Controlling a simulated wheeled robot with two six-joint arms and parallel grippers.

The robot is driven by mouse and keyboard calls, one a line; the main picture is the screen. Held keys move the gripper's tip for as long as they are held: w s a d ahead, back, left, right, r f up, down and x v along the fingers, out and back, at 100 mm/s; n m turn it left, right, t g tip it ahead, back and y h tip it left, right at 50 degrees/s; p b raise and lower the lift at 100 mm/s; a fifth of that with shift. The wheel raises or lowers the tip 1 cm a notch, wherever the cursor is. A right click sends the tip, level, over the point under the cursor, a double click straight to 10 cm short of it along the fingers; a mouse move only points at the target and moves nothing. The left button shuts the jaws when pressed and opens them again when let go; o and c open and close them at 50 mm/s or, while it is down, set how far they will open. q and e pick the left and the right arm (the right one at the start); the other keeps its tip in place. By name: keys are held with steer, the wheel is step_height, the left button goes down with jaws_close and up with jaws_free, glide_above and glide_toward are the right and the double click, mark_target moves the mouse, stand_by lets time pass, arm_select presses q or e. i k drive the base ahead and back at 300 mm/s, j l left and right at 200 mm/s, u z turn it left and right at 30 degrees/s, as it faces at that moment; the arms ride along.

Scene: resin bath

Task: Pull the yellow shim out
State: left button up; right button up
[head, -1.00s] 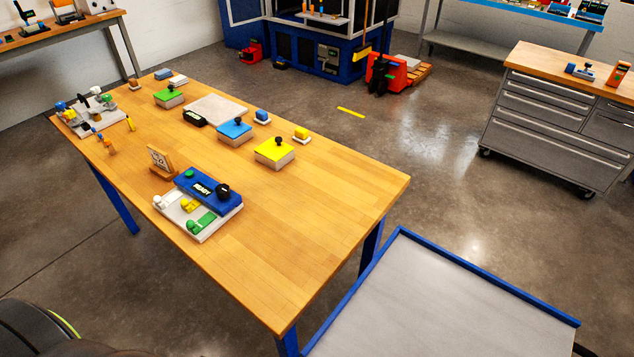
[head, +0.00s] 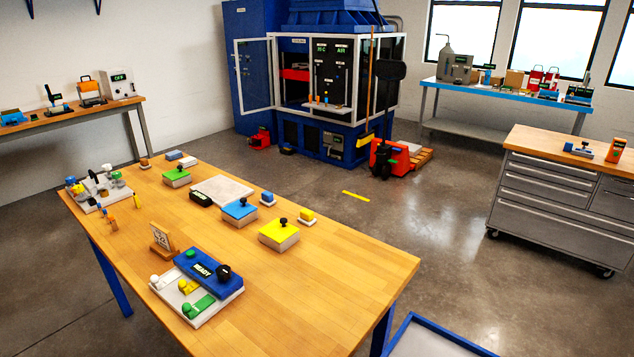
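Several yellow things lie on the wooden table (head: 345,275), and I cannot tell which one is the shim. A small yellow piece (head: 187,287) sits on a white plate (head: 163,289) in front of the blue READY box (head: 208,271). A yellow block (head: 307,214) rests on a small white base. A yellow lid (head: 279,231) with a black knob covers a grey box. A small yellow piece (head: 138,201) stands near the table's left side. Neither of my grippers is in view.
A blue-lidded box (head: 239,209) and a green-lidded box (head: 176,177) stand on the table. Behind is a blue machine cabinet (head: 255,75) with an open door. A drawer cabinet (head: 560,195) stands at right. The table's right front part is clear.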

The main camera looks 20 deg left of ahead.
mark_target(185, 288)
steer(key=k+j+u, duration=0.15)
steer(key=j+u, duration=0.8)
steer(key=k+j, duration=0.05)
